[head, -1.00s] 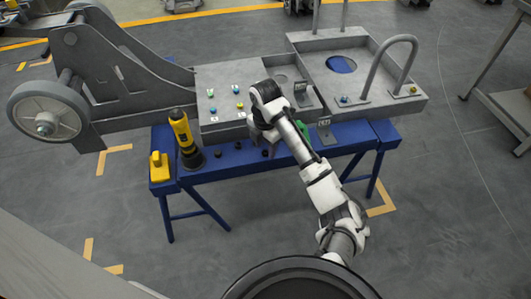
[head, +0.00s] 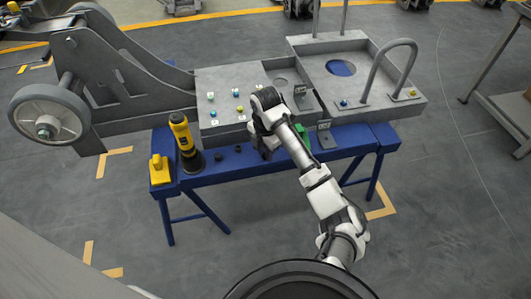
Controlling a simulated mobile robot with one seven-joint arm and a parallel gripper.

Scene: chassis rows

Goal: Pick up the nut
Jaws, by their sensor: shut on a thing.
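My gripper (head: 264,152) points down at the front of the blue bench, just below the grey chassis plate. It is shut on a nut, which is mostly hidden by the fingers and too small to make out. Two small dark nuts, one nearer the gripper (head: 238,148) and one farther left (head: 218,156), stand on the blue bench top (head: 225,170) to the left of the gripper.
A yellow-and-black power tool (head: 183,140) stands upright on the bench, left of the nuts, beside a yellow block (head: 160,170). The grey chassis (head: 225,80) carries small coloured fasteners. A green object (head: 302,136) lies partly behind my arm.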

